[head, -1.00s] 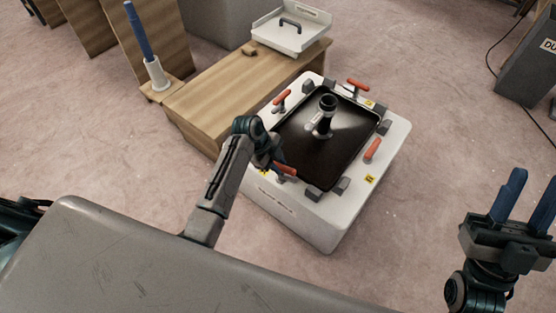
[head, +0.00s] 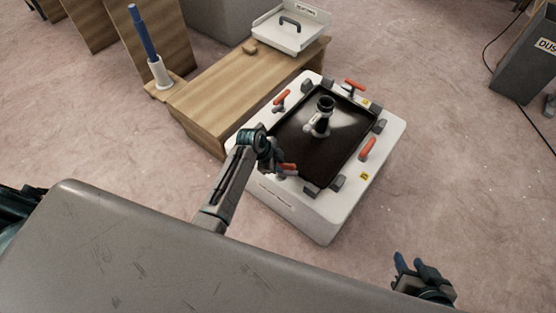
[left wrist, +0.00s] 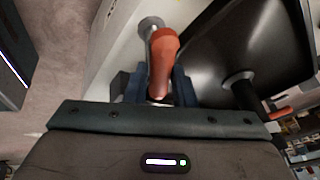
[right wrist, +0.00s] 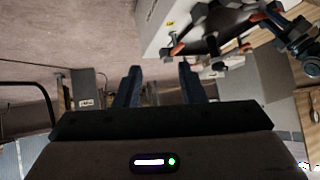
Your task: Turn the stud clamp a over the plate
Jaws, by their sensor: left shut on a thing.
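My left gripper (head: 275,165) is at the near left side of a white box (head: 290,205). It is shut on the orange handle of a stud clamp (left wrist: 162,62), which sits between its blue fingers in the left wrist view. The clamp's lower part is hidden by the gripper. A black plate (head: 325,145) with a dark upright post (head: 323,112) lies on the box top. I cannot read which letter this clamp bears. My right gripper (head: 418,268) is over the floor at the lower right; its fingers are apart and empty in the right wrist view (right wrist: 160,88).
Other orange-handled clamps stand at the plate's far left (head: 281,97), far edge (head: 355,85) and right side (head: 368,148). Grey blocks edge the plate. A wooden bench (head: 225,105) adjoins the box, with a white tray (head: 290,38) at its far end. A grey bin (head: 522,72) stands right.

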